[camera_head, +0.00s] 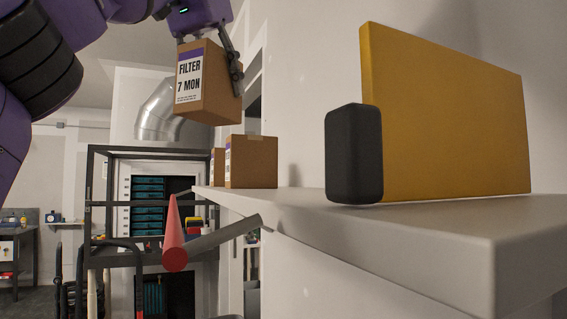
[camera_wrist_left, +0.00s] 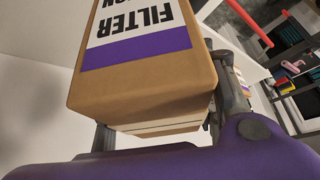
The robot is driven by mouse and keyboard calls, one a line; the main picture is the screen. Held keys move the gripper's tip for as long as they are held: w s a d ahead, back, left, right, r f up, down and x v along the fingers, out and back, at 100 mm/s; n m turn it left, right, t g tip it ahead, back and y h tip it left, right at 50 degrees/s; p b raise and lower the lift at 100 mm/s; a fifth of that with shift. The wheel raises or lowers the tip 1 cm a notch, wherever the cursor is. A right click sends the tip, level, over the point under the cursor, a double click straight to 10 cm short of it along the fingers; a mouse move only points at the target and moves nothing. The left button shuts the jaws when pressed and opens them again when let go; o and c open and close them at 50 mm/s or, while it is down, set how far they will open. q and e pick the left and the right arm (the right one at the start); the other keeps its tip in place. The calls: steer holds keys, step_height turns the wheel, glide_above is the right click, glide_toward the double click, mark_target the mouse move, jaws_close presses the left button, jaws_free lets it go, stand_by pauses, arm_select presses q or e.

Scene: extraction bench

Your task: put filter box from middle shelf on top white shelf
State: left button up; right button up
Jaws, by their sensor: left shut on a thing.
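My left gripper (camera_head: 237,78) comes in from the upper left and is shut on a brown filter box (camera_head: 207,95) with a white label reading "FILTER 7 MON" and a purple stripe. The box is held in the air, slightly tilted, above the far end of the white shelf (camera_head: 390,225). It fills much of the left wrist view (camera_wrist_left: 145,60), with the fingers on either side. More brown boxes (camera_head: 252,162) with purple labels stand at the shelf's far end, below the held box and apart from it. My right gripper is not in view.
A black rounded block (camera_head: 354,153) and a large yellow panel (camera_head: 450,120) stand on the near part of the white shelf, against the wall. A dark metal rack (camera_head: 110,200) stands behind. The shelf between boxes and black block looks clear.

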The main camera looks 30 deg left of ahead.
arm_select(q)
steer(key=w+d+f, duration=0.2)
steer(key=d+f, duration=0.1)
steer(key=w+d+f, duration=0.2)
steer(key=d+f, duration=0.2)
steer(key=w+d+f, duration=0.2)
steer(key=d+f, duration=0.1)
steer(key=f, duration=0.1)
steer(key=shift+w+d+f, duration=0.15)
steer(key=shift+d+f, duration=0.05)
steer(key=shift+d, duration=0.1)
steer(key=shift+a+f, duration=0.2)
steer(key=shift+f, duration=0.2)
steer(key=o, duration=1.3)
steer(key=shift+d, duration=0.1)
steer(key=v, duration=1.2)
